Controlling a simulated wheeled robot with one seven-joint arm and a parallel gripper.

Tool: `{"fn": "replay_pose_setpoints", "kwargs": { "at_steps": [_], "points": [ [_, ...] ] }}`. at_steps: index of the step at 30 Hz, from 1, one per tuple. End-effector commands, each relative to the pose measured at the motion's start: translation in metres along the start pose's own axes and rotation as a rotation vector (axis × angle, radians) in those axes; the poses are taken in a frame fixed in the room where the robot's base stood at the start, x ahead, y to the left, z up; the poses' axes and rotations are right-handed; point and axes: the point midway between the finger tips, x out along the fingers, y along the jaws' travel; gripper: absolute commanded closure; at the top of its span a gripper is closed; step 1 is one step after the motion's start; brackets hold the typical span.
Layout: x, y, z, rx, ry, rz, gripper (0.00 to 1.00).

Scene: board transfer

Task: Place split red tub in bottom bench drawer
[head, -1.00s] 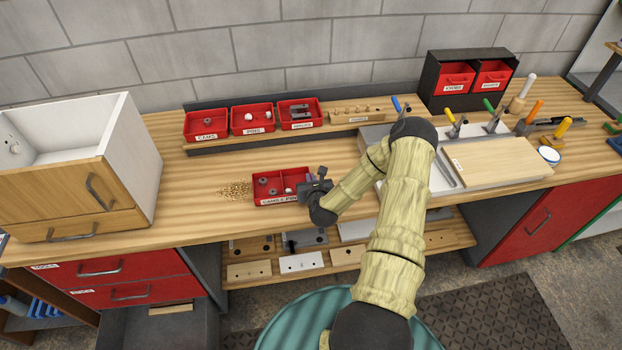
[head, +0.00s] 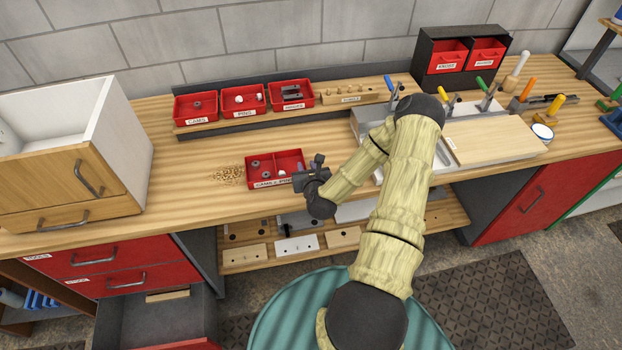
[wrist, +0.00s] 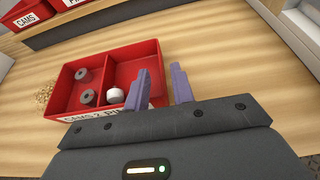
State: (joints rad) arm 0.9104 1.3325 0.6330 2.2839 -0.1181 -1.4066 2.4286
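The split red tub (head: 262,184) sits on the bench top, labelled along its front. My gripper (head: 312,164) is at the tub's right end. In the wrist view my gripper's purple fingers (wrist: 163,84) are apart, one on each side of the right wall, with a gap visible. The bottom bench drawer (head: 128,322) at lower left is pulled out, with a wooden piece at its back.
Two shut red drawers (head: 100,258) are above the open one. A row of red bins (head: 243,101) stands behind the tub. Small tan pieces (head: 228,174) lie left of it. A white cabinet (head: 125,130) stands at left and a clamped board (head: 495,143) at right.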

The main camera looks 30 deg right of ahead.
Motion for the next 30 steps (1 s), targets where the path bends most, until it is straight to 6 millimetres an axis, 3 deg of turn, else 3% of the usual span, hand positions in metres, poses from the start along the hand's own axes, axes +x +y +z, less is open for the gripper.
{"fn": "replay_pose_setpoints", "kwargs": {
  "at_steps": [12,30],
  "points": [
    [-0.062,0.000,-0.001,0.001,0.001,0.000,0.76],
    [-0.070,0.000,0.000,0.000,0.000,-0.001,0.76]
  ]
}}
